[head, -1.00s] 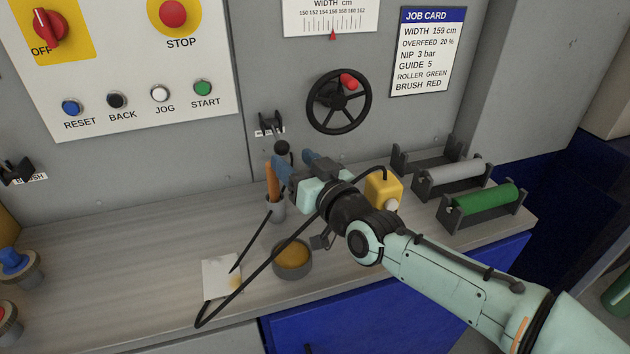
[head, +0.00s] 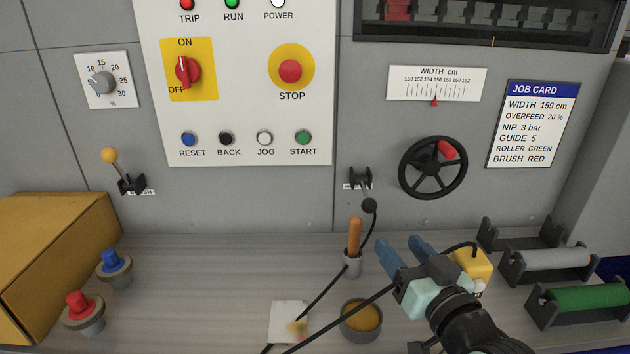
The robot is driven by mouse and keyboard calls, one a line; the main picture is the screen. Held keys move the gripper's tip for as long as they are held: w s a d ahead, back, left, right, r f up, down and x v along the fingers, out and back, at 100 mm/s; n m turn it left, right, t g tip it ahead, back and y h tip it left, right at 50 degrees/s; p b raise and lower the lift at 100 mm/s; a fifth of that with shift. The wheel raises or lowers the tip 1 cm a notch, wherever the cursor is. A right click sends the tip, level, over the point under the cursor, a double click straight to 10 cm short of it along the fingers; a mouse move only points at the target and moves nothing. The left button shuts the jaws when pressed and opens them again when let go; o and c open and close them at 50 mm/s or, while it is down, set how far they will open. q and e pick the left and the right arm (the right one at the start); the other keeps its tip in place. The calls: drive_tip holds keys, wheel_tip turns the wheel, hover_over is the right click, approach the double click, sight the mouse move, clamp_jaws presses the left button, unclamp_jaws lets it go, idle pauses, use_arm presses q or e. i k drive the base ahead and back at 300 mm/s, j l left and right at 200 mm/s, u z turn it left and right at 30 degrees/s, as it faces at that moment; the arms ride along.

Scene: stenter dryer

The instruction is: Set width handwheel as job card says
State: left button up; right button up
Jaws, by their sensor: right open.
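The width handwheel (head: 407,181) is a black spoked wheel with a red knob (head: 446,150) at its upper right, on the grey panel. Above it is the width scale (head: 437,84), with a red pointer (head: 435,102) close to the middle of the scale, around 156. The job card (head: 532,123) at the right reads WIDTH 159 cm. My right gripper (head: 402,250) is open and empty, with blue fingertips, below the handwheel and apart from it. My left gripper is not in view.
A cup with an orange-handled tool (head: 354,237), a round dish (head: 360,319) and a yellow block (head: 474,265) stand near my right gripper. Rollers (head: 585,298) lie in cradles at the right.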

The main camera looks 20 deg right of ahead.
sight(430, 167)
drive_tip(key=k, duration=1)
